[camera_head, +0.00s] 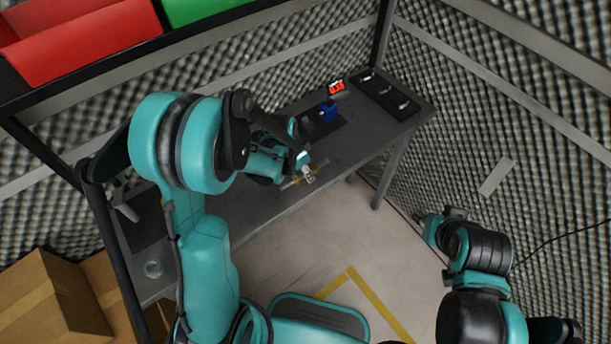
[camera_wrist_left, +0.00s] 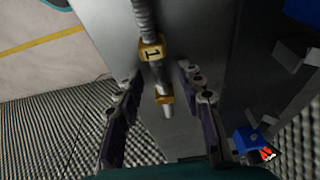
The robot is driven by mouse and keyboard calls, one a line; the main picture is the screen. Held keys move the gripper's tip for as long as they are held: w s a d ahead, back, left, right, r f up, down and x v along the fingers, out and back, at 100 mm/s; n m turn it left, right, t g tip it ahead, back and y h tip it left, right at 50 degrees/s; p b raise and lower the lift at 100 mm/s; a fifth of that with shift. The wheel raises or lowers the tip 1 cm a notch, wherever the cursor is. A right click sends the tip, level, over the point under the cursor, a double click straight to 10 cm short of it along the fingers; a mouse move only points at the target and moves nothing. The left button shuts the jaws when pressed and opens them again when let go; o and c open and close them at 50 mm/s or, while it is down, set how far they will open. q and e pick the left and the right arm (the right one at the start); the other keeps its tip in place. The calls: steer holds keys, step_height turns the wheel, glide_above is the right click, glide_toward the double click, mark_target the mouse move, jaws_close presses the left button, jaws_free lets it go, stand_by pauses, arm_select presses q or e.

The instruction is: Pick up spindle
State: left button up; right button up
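The spindle (camera_wrist_left: 158,75) is a grey metal rod with ribbed sections and two brass-yellow blocks, the nearer-to-top one marked "1". It lies over the dark table in the left wrist view. In the head view it shows small near the table's front edge (camera_head: 289,184). My left gripper (camera_wrist_left: 161,73) is open, with one finger on each side of the spindle and gaps visible. In the head view my left gripper (camera_head: 304,163) hides part of the spindle. My right gripper (camera_head: 431,226) is far from the table at right; its fingers are unclear.
The dark table (camera_head: 245,212) runs diagonally, with a blue device (camera_head: 328,111), a red display (camera_head: 336,88) and a black tray (camera_head: 392,95) at its far end. A glass-like round item (camera_head: 153,268) is at the near end. Red bins (camera_head: 85,45) hang above; cardboard boxes (camera_head: 45,300) stand lower left.

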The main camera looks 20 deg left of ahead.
arm_select(q)
steer(key=shift+f, duration=0.1)
jaws_close()
stand_by(0.3)
